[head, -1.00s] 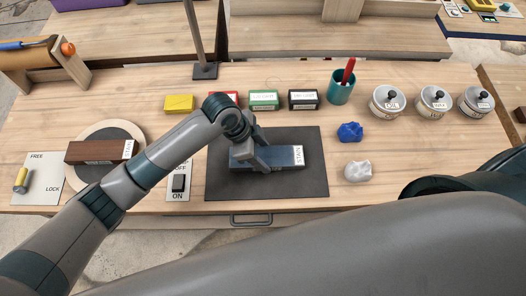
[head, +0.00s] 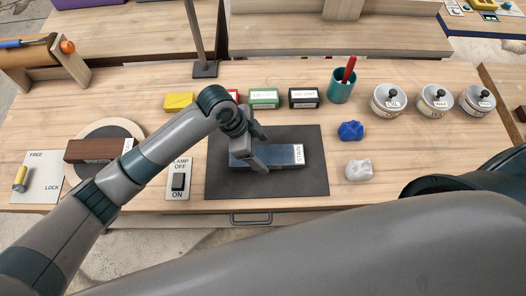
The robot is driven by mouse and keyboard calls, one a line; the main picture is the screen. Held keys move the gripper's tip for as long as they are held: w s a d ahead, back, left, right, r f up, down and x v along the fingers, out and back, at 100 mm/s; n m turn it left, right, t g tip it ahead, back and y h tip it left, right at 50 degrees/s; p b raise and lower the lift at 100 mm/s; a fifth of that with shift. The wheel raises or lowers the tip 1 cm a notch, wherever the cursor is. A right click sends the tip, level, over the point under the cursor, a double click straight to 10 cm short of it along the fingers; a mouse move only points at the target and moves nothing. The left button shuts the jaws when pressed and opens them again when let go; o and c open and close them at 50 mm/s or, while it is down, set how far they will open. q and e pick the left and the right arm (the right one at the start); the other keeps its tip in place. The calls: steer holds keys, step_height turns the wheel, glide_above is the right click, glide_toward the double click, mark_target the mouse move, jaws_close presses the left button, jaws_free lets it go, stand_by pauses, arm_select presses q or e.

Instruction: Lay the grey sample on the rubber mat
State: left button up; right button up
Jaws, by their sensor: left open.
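The grey-blue sample (head: 283,155), a flat bar with a white STAIN label at its right end, lies on the dark rubber mat (head: 300,186). My left gripper (head: 262,150) is open above the left part of the sample, with its fingers apart. The gripper and wrist hide part of the sample's left side. Whether a finger touches the sample I cannot tell. My right gripper is not in view; only a dark part of my own arm shows at the right.
A brown bar (head: 95,150) lies on a round disc (head: 110,130) at the left. A lamp switch plate (head: 178,180) is left of the mat. Small boxes (head: 264,99) and a teal cup (head: 341,88) stand behind it. Blue (head: 351,131) and white (head: 359,170) lumps lie to the right.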

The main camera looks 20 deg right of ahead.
arm_select(q)
steer(key=b+v, duration=0.2)
steer(key=v, duration=0.8)
stand_by(0.4)
